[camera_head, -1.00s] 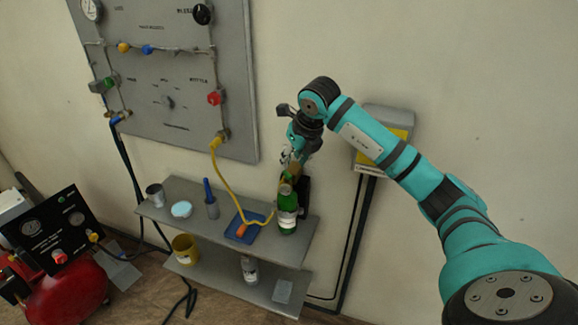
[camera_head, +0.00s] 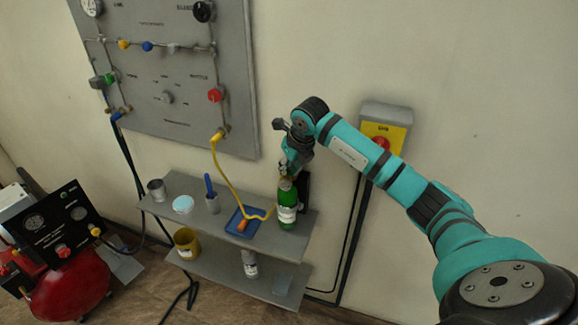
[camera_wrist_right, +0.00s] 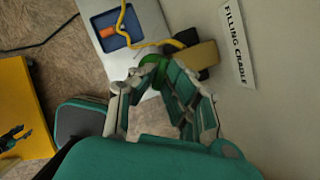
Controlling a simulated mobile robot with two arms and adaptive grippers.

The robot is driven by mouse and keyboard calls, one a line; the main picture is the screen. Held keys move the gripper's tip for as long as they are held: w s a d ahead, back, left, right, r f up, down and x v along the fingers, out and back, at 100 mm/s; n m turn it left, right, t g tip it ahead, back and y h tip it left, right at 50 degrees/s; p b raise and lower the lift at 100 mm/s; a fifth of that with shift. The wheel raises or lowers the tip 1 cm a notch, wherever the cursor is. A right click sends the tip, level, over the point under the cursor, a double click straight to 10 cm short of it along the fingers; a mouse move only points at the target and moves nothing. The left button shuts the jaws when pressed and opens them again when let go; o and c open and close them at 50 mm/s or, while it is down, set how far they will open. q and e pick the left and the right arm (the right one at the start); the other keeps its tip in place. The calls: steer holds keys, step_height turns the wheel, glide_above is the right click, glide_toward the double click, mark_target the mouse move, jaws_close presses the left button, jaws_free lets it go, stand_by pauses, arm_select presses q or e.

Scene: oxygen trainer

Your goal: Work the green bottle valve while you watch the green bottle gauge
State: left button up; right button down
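The green bottle (camera_head: 288,207) stands upright at the right end of the upper shelf, with a pale label. My right gripper (camera_head: 288,171) points down at the bottle's top. In the right wrist view, the fingers of my right gripper (camera_wrist_right: 158,62) converge around the green bottle top (camera_wrist_right: 155,74). The fingers hide the valve, and I cannot tell whether they grip it. I cannot make out the bottle's gauge in either view. My left gripper is not in view.
A yellow hose (camera_head: 221,165) runs from the wall panel (camera_head: 165,120) to a blue tray (camera_head: 237,228) beside the bottle. A cup (camera_head: 157,190) stands further left on the shelf. A yellow switch box (camera_head: 385,125) is close behind my right arm. A red compressor (camera_head: 70,290) sits at lower left.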

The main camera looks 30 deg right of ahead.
steer(key=shift+m, duration=0.3)
steer(key=m+h+b, duration=0.2)
steer(key=m+b, duration=0.1)
steer(key=m, duration=0.1)
steer(key=shift+w+a+m, duration=0.1)
steer(key=shift+a+m, duration=0.05)
steer(key=shift+m, duration=0.15)
steer(key=m+b, duration=0.1)
steer(key=m, duration=0.1)
steer(key=m+g+h+b, duration=0.1)
steer(key=m, duration=0.1)
steer(key=shift+w+a+m+g+h, duration=0.1)
steer(key=shift+m+g+h, duration=0.2)
steer(key=shift+m, duration=0.1)
stand_by(0.4)
steer(key=c, duration=1.4)
jaws_free()
steer(key=v, duration=1.2)
